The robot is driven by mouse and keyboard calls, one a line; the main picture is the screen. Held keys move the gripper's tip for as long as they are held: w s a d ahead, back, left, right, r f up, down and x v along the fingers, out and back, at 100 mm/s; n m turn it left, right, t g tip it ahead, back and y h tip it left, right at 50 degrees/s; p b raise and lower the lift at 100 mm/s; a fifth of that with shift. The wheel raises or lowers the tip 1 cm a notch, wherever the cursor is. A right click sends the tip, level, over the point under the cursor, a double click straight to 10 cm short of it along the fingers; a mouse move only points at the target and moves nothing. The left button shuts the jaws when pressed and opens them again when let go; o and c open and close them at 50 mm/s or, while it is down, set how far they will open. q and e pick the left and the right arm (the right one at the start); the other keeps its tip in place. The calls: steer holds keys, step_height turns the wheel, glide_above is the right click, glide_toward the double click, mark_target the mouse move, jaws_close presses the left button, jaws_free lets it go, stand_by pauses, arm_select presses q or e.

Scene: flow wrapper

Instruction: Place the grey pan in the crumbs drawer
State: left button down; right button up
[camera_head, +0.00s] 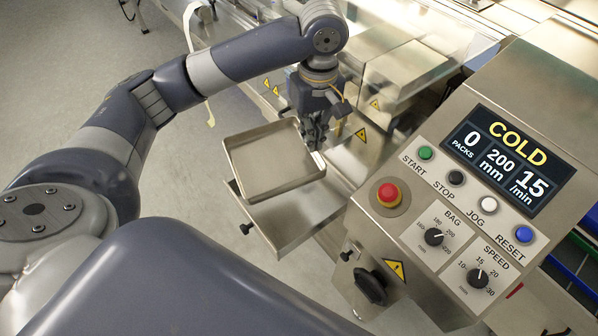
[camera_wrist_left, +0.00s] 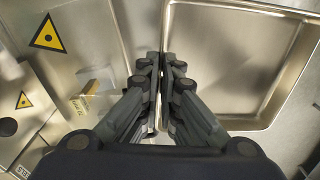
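The grey pan (camera_head: 272,162) is a shallow square metal tray with a raised rim. It also fills the right of the left wrist view (camera_wrist_left: 235,65). My left gripper (camera_head: 317,146) is shut on the pan's rim at its right side; its fingers (camera_wrist_left: 165,70) are close together at that rim in the wrist view. The pan looks empty. The crumbs drawer (camera_head: 310,212) is a pulled-out metal tray below the pan, which covers its far left part. I cannot tell the gap between them. My right gripper is not in view.
The control panel with its display (camera_head: 508,160) and red stop button (camera_head: 388,194) stands right of the drawer. A black knob (camera_head: 370,286) sticks out below it. The machine body with guards (camera_head: 405,75) lies behind my gripper. Open floor (camera_head: 60,60) is at the left.

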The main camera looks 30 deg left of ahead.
arm_select(q)
steer(key=w+n, duration=0.2)
glide_above(310, 186)
steer(key=shift+n, duration=0.4)
step_height(310, 186, down, 13)
steer(key=shift+r, duration=0.2)
step_height(310, 186, down, 4)
steer(key=shift+f, duration=0.15)
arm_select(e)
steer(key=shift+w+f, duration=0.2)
arm_select(q)
steer(key=shift+f, duration=0.1)
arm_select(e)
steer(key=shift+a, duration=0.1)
arm_select(q)
steer(key=c, duration=2)
jaws_free()
steer(key=shift+o, duration=1)
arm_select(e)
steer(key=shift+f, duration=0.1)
